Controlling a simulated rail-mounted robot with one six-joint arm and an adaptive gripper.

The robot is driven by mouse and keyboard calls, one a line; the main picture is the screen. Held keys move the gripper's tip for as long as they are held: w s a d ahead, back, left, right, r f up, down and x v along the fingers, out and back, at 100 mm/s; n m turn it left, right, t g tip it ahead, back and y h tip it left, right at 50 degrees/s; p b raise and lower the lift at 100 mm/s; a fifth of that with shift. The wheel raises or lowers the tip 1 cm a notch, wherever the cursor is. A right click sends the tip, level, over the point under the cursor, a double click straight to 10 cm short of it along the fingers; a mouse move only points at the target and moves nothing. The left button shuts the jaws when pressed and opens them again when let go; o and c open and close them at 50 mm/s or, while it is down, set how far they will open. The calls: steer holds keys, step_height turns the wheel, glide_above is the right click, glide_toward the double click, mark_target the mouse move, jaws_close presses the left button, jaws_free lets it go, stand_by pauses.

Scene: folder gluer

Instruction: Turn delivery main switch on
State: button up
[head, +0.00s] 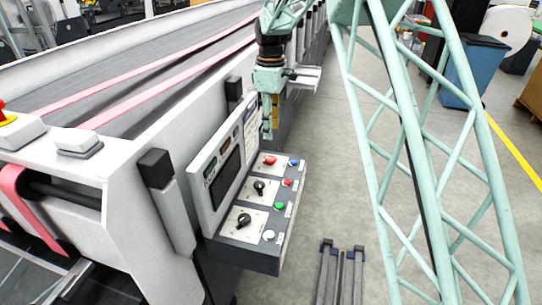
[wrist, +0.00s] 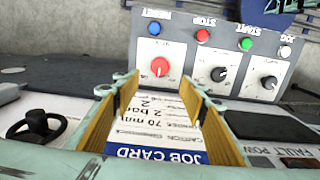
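A grey control panel (head: 246,243) with three rotary knobs stands at the side of the machine. The red knob (head: 270,160) is farthest; two black knobs (head: 260,187) (head: 243,220) are nearer. In the wrist view the red knob (wrist: 160,67) is at the left and the black knobs (wrist: 219,74) (wrist: 269,82) are to its right, all upside down. I cannot read which knob is the delivery main switch. My gripper (head: 267,132) hangs near the panel's far end. In the wrist view its yellow-lined fingers (wrist: 158,88) are apart and empty, short of the red knob.
Blue, red, green and white buttons (wrist: 154,28) (wrist: 202,35) (wrist: 246,44) (wrist: 285,52) line the panel. A job card (wrist: 155,130) lies beneath the fingers in the wrist view. A screen housing (head: 215,170) rises beside the knobs.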

mark_target(271, 158)
step_height(271, 158, down, 13)
stand_by(0.8)
steer(key=shift+c, duration=0.2)
steer(key=c, duration=0.8)
